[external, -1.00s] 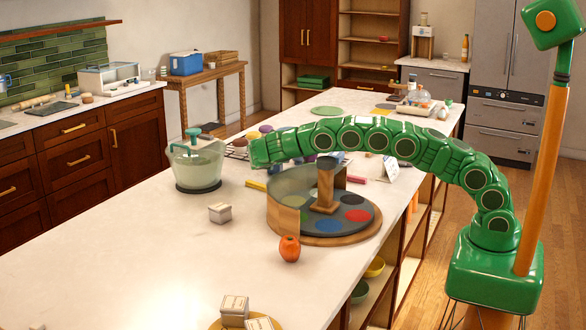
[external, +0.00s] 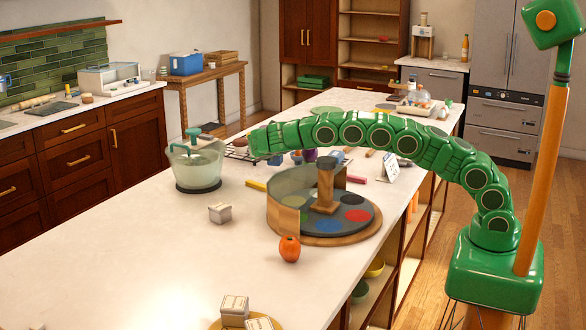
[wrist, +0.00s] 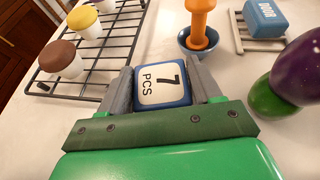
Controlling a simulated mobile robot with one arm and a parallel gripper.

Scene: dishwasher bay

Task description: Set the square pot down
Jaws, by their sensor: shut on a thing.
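My gripper (wrist: 163,82) is shut on the square pot (wrist: 163,84), a small blue-edged square thing with a white face reading "7 PCS". One grey finger presses each side of it in the wrist view. The pot is over or on the pale countertop (wrist: 200,75); I cannot tell whether it touches.
In the wrist view, a wire rack (wrist: 92,60) with cupcake-like things stands left. A blue bowl (wrist: 198,45) with an orange tool, a blue block (wrist: 265,18) on a grey rack and a purple-and-green thing (wrist: 298,70) stand right. A round turntable (external: 340,225) is nearer the external camera.

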